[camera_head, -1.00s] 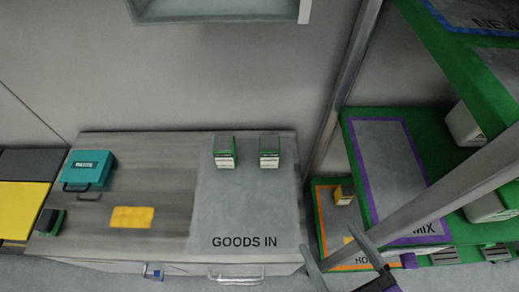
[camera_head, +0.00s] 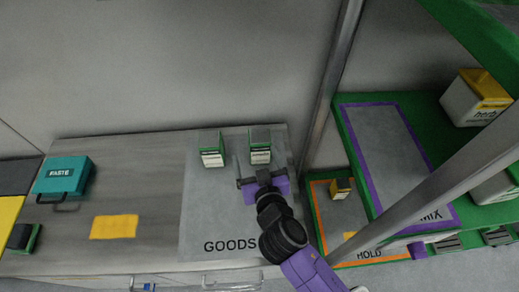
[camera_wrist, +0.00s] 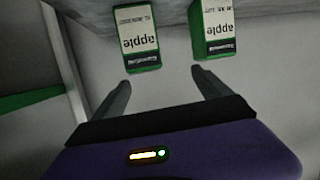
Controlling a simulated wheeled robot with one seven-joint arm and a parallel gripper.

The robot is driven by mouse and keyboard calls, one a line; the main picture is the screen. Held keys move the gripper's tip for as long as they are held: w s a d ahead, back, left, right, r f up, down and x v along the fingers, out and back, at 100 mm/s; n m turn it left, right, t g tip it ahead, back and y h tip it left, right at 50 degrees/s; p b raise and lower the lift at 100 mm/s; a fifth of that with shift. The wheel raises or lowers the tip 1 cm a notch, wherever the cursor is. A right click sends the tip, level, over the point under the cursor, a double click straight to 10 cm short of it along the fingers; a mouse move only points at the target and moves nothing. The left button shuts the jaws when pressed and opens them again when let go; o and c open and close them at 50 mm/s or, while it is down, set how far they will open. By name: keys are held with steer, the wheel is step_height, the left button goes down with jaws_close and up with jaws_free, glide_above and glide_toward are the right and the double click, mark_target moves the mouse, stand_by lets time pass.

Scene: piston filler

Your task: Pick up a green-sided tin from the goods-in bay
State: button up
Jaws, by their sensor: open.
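Two green-sided tins with white labels and grey tops stand upright on the grey goods-in bay (camera_head: 215,220): a left tin (camera_head: 212,156) and a right tin (camera_head: 260,154). My gripper (camera_head: 261,163) is over the bay at the near side of the right tin, open and empty. In the wrist view, upside down, both labels read "apple". There the right tin (camera_wrist: 140,38) appears at left, ahead of and between the fingertips (camera_wrist: 161,77). The left tin (camera_wrist: 213,30) appears just beyond the other finger. Neither tin is visibly gripped.
A teal paste case (camera_head: 62,176), a yellow patch (camera_head: 114,227) and a small dark green-edged block (camera_head: 24,238) are on the left of the bench. A metal post (camera_head: 330,95) separates it from green shelving, where a yellow-topped tin (camera_head: 340,189) stands in the orange-edged hold area.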

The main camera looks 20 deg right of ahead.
mark_target(259, 138)
steer(key=d+m+h, duration=0.1)
steer(key=w+d+f+m+h, duration=0.1)
steer(key=shift+w+d+f+g, duration=0.15)
steer(key=shift+w+d+g, duration=0.15)
steer(key=shift+g, duration=0.1)
steer(key=x, duration=0.7)
steer(key=shift+w+f, duration=0.1)
steer(key=shift+w, duration=0.1)
jaws_close()
